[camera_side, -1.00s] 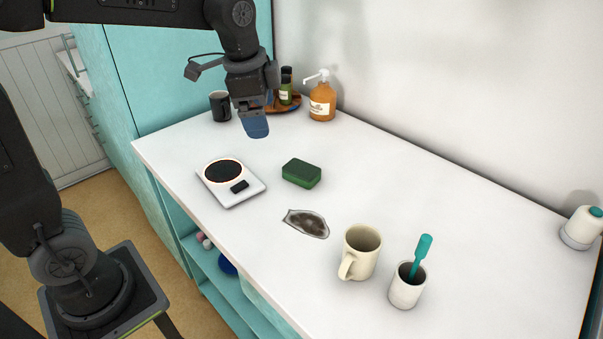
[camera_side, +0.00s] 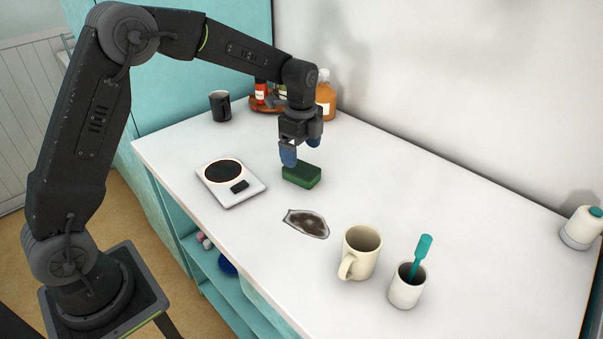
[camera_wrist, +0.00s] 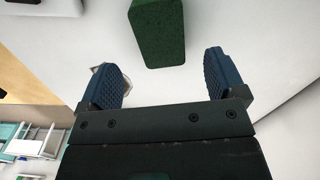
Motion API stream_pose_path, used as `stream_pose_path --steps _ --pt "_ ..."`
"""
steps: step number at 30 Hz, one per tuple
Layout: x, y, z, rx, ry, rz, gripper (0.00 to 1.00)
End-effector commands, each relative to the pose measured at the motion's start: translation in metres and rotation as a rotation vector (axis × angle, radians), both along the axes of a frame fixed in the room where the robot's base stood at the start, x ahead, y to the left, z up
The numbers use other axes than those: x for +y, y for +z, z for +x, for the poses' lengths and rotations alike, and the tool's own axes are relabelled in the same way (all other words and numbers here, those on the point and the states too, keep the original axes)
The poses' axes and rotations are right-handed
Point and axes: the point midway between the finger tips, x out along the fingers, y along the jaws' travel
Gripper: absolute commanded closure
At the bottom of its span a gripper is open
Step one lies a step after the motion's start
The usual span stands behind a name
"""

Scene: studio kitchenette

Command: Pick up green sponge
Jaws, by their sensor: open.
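The green sponge (camera_side: 303,176) lies flat on the white counter, right of the kitchen scale. My gripper (camera_side: 301,150) is above it, pointing down, with its blue fingertips spread apart. In the side view one fingertip overlaps the sponge's far left corner; I cannot tell whether it touches. In the wrist view the sponge (camera_wrist: 157,32) is at the top centre, beyond the gap between the two open fingers (camera_wrist: 161,76), and nothing is between them. The upper end of the sponge is cut off there.
A white scale (camera_side: 231,184) is left of the sponge, and a dark-patterned flat item (camera_side: 306,223) is in front. A cream mug (camera_side: 360,252) and a white cup (camera_side: 406,287) with a teal-handled tool stand nearer. Behind are a black mug (camera_side: 220,106) and an orange bottle (camera_side: 326,98).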

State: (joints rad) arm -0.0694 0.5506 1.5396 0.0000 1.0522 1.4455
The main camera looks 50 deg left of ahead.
Motion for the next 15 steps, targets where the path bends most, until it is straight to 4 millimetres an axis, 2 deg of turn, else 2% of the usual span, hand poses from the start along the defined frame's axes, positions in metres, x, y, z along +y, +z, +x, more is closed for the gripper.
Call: stream_pose_path --steps 8,15 --pt "0.000 -0.022 0.000 0.002 0.001 0.000 0.11" --pt "0.000 -0.056 0.001 0.002 0.001 0.000 0.11"
